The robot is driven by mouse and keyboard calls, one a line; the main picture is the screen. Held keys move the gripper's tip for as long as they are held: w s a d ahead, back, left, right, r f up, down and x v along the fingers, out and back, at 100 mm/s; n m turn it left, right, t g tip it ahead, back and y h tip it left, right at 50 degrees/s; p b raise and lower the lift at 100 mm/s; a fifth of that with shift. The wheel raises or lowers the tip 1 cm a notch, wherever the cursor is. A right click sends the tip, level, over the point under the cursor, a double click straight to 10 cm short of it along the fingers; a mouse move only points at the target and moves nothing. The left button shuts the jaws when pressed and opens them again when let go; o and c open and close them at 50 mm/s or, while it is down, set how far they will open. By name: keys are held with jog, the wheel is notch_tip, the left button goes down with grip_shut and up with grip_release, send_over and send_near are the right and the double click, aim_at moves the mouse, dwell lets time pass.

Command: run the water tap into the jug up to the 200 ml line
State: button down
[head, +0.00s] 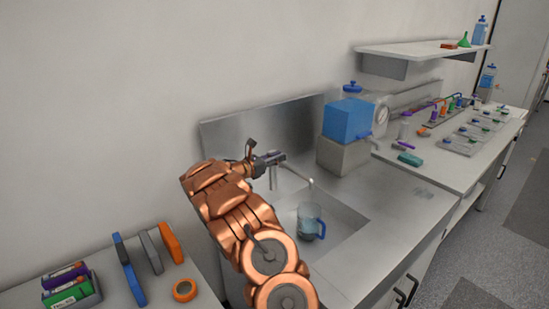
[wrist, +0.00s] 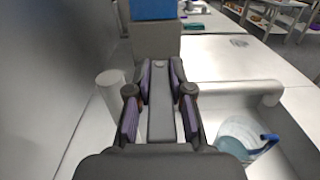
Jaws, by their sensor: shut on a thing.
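The clear jug (head: 309,215) with a blue handle stands upright in the sink (head: 345,232), with some liquid low inside; its scale lines are too small to read. The jug also shows at the lower right of the wrist view (wrist: 236,132). The water tap (head: 311,183) has its spout end over the jug; I cannot make out a stream. The pale spout crosses the wrist view (wrist: 240,92). My gripper (head: 282,156) is at the top of the tap.
A blue box (head: 349,118) sits on a grey block right of the sink. A bench with vials and trays (head: 465,140) lies beyond. At the lower left are an orange tape roll (head: 184,290) and upright coloured panels (head: 171,243). A steel backsplash (head: 300,120) rises behind the sink.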

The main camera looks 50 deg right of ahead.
jog(key=shift+w+r, duration=0.1)
jog(key=shift+r, duration=0.15)
jog(key=c, duration=1.2)
grip_release()
jog(key=shift+o, duration=0.8)
jog(key=shift+f, duration=0.15)
jog(key=shift+a, duration=0.1)
jog(key=v, duration=1.1)
jog(key=shift+a, duration=0.45)
